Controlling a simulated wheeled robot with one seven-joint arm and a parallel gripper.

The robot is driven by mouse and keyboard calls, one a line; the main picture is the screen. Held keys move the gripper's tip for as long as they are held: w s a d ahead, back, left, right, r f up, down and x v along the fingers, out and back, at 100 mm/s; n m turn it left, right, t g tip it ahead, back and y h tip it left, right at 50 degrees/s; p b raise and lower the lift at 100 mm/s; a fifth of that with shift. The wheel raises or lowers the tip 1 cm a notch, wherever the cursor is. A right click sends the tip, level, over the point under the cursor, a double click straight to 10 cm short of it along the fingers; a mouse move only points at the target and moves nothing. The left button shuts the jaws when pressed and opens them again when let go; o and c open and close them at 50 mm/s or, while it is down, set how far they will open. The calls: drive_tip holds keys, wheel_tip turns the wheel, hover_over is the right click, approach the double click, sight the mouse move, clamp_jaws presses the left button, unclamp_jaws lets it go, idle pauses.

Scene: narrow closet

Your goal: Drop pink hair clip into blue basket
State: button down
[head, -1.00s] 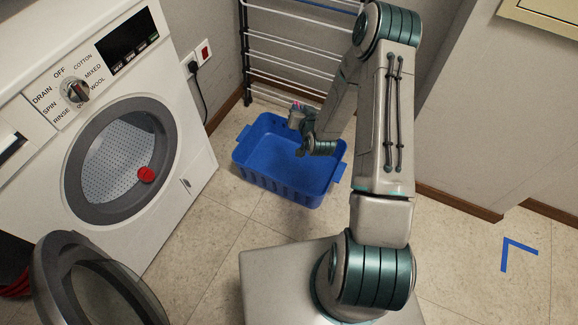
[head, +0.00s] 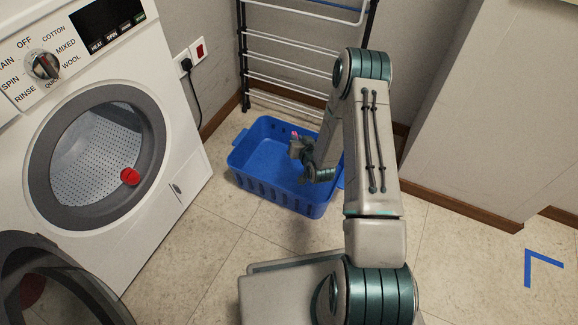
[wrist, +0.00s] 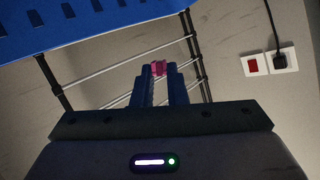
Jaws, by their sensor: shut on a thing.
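The pink hair clip (wrist: 159,68) is between my fingertips in the wrist view. In the head view it is a small pink spot (head: 295,134) at the tip of my gripper. My gripper (wrist: 159,72) is shut on it. The blue basket (head: 246,182) stands on the floor, and my gripper shows over its interior in the head view. I cannot tell the height above the basket floor. Part of the basket is hidden by my arm. The basket's slotted wall (wrist: 70,22) also shows at the top left of the wrist view.
A washing machine (head: 150,225) with its round door (head: 60,285) open stands at the left. A drying rack (head: 285,62) leans behind the basket, near a wall socket (head: 187,65). A wall juts out at the right. Open tiled floor lies at the front right.

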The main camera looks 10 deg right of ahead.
wheel_tip(320, 180, down, 4)
drive_tip(key=shift+r+b, duration=0.25)
drive_tip(key=shift+b, duration=0.55)
drive_tip(key=c, duration=1.4)
unclamp_jaws()
drive_tip(key=shift+o, duration=0.2)
drive_tip(key=p+v, duration=0.5)
drive_tip(key=v, duration=0.9)
drive_tip(key=shift+w+r, duration=0.1)
